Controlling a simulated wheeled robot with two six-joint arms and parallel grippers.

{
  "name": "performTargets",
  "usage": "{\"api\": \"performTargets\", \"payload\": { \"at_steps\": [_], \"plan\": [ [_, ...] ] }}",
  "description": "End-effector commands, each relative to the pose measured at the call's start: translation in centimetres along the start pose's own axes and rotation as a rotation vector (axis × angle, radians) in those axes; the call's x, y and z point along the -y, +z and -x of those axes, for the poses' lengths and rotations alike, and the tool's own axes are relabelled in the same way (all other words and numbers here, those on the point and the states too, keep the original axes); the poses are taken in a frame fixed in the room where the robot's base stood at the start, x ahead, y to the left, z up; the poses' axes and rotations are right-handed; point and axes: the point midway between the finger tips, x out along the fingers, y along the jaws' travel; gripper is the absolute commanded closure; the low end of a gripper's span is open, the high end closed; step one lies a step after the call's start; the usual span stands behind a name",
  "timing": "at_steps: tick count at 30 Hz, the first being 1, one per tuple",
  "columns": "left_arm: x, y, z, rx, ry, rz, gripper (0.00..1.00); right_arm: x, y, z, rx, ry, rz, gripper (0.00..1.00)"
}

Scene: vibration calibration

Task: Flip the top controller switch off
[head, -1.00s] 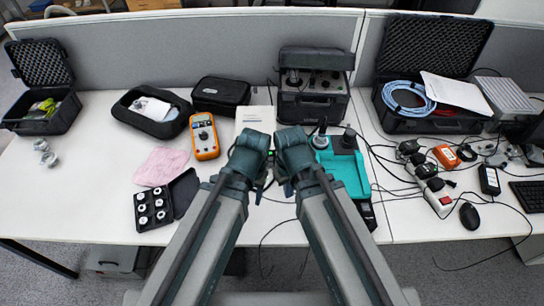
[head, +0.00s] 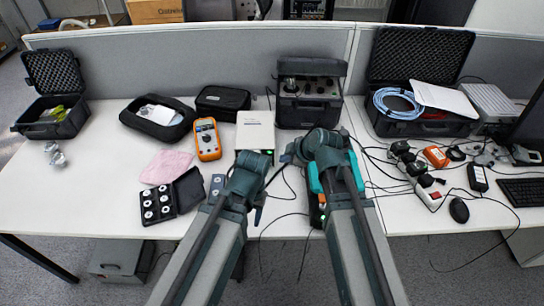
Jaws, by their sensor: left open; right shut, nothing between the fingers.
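The controller, a black case with an open lid and knobs on its panel (head: 308,98), stands at the back centre of the table against the partition. Its switches are too small to tell apart or to read their positions. My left gripper (head: 260,197) is open, mostly hidden by my own wrist, above the table in front of the white booklet. My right gripper (head: 287,157) is shut and empty, small in view, left of my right wrist and in front of the controller. Neither gripper touches the controller.
A teal device (head: 314,178) is partly hidden by my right arm. An orange multimeter (head: 207,139) and black pouches stand left. An open case with blue cable (head: 399,104) stands right. Loose cables cross the right side.

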Motion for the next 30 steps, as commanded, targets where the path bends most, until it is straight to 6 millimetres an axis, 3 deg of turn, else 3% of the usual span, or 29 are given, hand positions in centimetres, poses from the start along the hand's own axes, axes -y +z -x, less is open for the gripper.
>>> {"api": "performTargets", "payload": {
  "at_steps": [10, 16, 23, 30],
  "plan": [
    [0.0, 0.0, -0.1, 0.000, 0.000, 0.000, 0.50, 0.0, 0.0, -0.1, 0.000, -0.001, 0.000, 1.00],
    [-0.1, -0.1, -1.0, 0.000, 0.000, 0.000, 0.50, 0.1, 0.1, -1.2, 0.000, -0.002, 0.000, 1.00],
    [-0.3, -0.2, -3.5, 0.000, 0.000, 0.000, 0.50, 0.2, 0.2, -4.4, 0.000, -0.002, 0.000, 1.00],
    [-0.7, -0.4, -7.0, 0.000, 0.000, 0.000, 0.50, 0.2, 0.3, -8.8, 0.001, -0.003, 0.000, 1.00]
  ]
}}
